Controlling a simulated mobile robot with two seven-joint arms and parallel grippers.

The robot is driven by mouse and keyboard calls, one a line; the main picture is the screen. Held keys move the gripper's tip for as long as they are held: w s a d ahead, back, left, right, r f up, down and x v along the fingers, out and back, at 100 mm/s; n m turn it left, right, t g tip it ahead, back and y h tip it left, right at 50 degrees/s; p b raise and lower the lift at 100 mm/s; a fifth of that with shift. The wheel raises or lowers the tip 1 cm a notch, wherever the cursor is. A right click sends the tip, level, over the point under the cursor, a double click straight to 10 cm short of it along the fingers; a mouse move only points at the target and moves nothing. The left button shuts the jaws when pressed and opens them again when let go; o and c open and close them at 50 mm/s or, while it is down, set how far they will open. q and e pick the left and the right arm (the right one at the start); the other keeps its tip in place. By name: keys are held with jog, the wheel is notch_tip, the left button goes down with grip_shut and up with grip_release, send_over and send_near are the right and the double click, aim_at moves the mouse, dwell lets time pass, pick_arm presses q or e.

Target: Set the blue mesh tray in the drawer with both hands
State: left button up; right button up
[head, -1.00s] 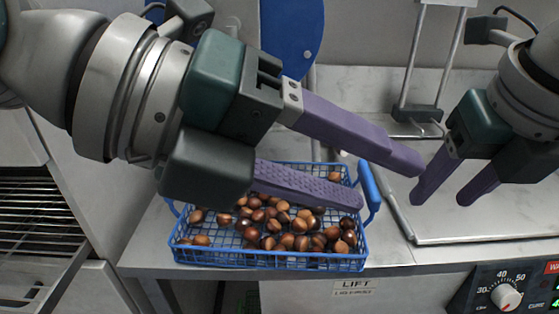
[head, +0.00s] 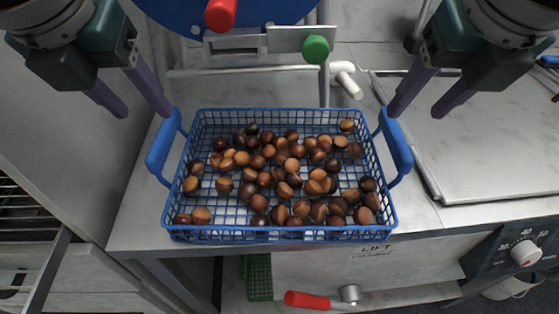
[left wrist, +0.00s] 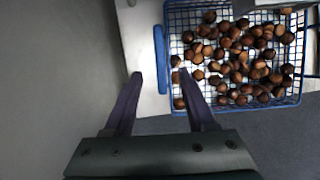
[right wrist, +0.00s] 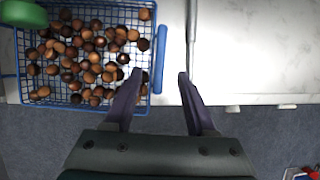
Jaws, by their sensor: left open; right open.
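The blue mesh tray (head: 281,230) holds many brown chestnuts and sits on the pale worktop near its front edge. It has a blue handle on each side, left (head: 161,148) and right (head: 397,143). My left gripper (head: 143,112) is open and empty, above and behind the left handle. In the left wrist view its fingers (left wrist: 158,80) point toward that handle (left wrist: 159,58). My right gripper (head: 414,112) is open above the right handle. In the right wrist view its fingers (right wrist: 159,78) have the right handle (right wrist: 162,46) just beyond their tips. Neither gripper touches the tray.
An oven-like opening with wire racks (head: 22,225) is at lower left. A flat metal plate (head: 490,140) lies to the right. A red-handled tool (head: 308,299) is below the worktop.

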aim_at(162, 130)
pick_arm(q)
jog(key=x, duration=0.8)
pick_arm(e)
jog(key=x, duration=0.8)
pick_arm(q)
jog(key=shift+c, duration=0.2)
pick_arm(e)
jog(key=shift+c, duration=0.2)
pick_arm(q)
jog(key=shift+r, duration=0.1)
grip_shut()
pick_arm(e)
jog(key=shift+r, duration=0.1)
grip_shut()
